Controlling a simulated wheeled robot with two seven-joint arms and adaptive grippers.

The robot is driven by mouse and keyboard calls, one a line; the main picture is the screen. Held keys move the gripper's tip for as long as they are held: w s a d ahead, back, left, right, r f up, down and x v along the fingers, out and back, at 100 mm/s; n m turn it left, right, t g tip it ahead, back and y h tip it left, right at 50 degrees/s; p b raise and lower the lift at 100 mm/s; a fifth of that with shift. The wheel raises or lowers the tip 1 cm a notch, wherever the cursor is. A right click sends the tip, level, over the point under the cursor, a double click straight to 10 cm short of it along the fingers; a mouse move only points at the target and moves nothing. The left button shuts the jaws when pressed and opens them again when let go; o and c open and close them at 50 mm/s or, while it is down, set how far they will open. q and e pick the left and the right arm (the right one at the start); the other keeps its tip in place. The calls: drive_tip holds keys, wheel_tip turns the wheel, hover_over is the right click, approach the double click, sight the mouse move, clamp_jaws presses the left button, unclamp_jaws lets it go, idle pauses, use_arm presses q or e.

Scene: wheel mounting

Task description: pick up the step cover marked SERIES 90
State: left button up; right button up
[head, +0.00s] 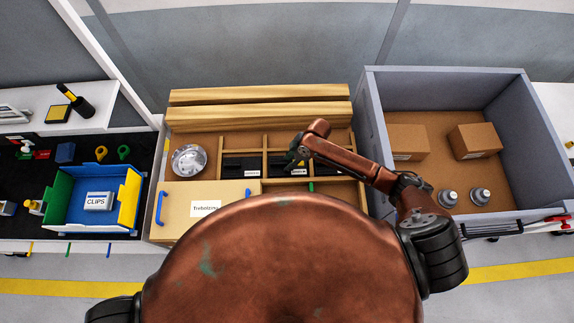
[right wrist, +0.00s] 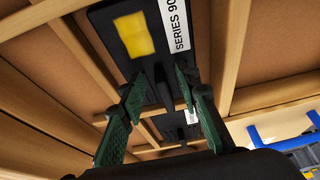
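The step cover marked SERIES 90 (right wrist: 117,32) is a black plate with a yellow square and a white label, lying in a wooden compartment in the right wrist view. My right gripper (right wrist: 158,78) reaches down to it with its green fingers apart, one on either side of a narrow black raised part of the cover. I cannot tell whether the fingers touch it. In the head view my right gripper (head: 296,157) is over the middle compartments of the divided wooden box and hides part of the black piece there. My left gripper is not in view.
Another black labelled piece (head: 240,165) lies in the compartment to the left. Thin wooden dividers (right wrist: 232,45) stand close around the fingers. A silver round part (head: 189,160), a blue CLIPS bin (head: 78,215) and a grey crate (head: 446,80) with boxes stand to the sides.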

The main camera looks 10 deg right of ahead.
drive_tip(key=shift+a+f, duration=0.1)
drive_tip(key=shift+f, duration=0.2)
drive_tip(key=c, duration=0.5)
clamp_jaws()
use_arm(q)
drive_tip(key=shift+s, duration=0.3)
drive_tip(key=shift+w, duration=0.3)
